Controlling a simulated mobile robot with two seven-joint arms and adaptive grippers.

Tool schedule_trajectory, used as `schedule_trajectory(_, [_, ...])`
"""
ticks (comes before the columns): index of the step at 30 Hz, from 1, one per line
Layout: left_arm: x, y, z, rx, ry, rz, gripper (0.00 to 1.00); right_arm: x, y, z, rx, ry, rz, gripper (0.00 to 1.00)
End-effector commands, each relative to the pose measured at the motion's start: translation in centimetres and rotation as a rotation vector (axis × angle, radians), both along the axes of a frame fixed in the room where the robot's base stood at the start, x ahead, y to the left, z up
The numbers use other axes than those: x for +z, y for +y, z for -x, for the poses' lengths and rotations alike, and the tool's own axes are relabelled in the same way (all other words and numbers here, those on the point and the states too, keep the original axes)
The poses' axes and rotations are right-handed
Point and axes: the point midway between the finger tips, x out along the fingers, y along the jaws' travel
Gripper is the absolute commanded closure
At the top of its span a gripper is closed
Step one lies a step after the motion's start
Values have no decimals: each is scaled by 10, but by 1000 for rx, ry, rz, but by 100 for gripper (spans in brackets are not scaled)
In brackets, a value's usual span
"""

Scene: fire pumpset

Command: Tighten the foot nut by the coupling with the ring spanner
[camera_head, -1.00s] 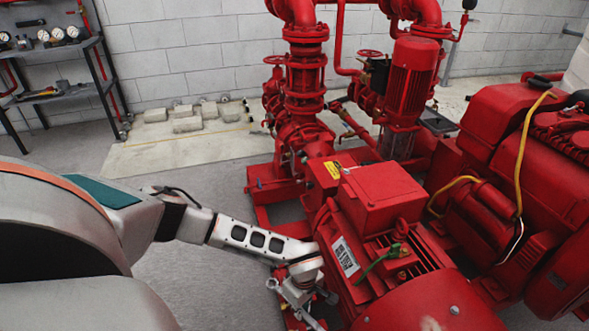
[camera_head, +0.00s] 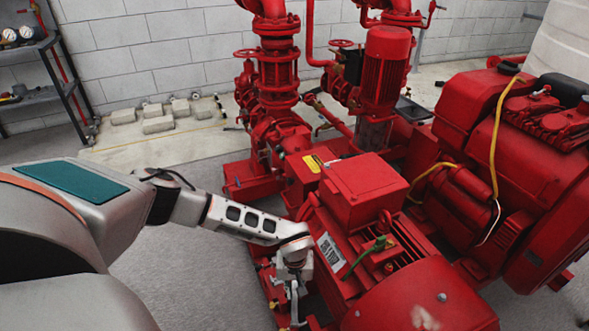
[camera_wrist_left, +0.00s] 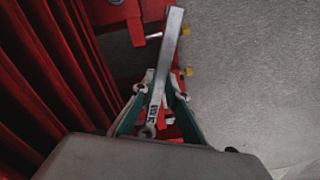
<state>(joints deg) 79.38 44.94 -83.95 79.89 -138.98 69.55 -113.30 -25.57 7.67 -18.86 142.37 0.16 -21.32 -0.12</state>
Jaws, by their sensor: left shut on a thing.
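A long grey spanner (camera_wrist_left: 167,62) shows in the left wrist view, its shaft running up and slightly right from between the fingers. My left gripper (camera_wrist_left: 157,112), with green inner pads, is shut on it. In the head view the left gripper (camera_head: 293,290) points down beside the near side of the red motor (camera_head: 345,262), low by the base frame. Small yellow fittings (camera_wrist_left: 188,71) and a silver bolt-like piece (camera_wrist_left: 153,36) show at the red base near the spanner. I cannot tell which is the foot nut, or whether the spanner's ring touches one. My right gripper is out of view.
The ribbed red motor side (camera_wrist_left: 45,75) stands close on the left in the wrist view. Bare grey floor (camera_wrist_left: 240,80) lies on the right. A red engine (camera_head: 500,170) stands at the right in the head view. Shelving (camera_head: 50,95) is far left.

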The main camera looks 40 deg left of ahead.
Motion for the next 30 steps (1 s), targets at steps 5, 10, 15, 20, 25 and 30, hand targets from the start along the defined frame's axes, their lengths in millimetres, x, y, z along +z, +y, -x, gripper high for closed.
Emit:
schedule_trajectory(5, [4,-1,-3,-1,-5,-1,100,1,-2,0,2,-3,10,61])
schedule_trajectory(10, [-9,-1,1,0,1,0,100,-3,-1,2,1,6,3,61])
schedule_trajectory(15, [-24,0,2,1,5,-1,100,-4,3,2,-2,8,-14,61])
schedule_trajectory(20, [-38,0,2,1,4,0,100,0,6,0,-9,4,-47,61])
schedule_trajectory(25, [-48,-1,1,1,3,0,100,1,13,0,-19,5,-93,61])
schedule_trajectory(30, [-49,-1,-1,1,-1,0,100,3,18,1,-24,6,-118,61])
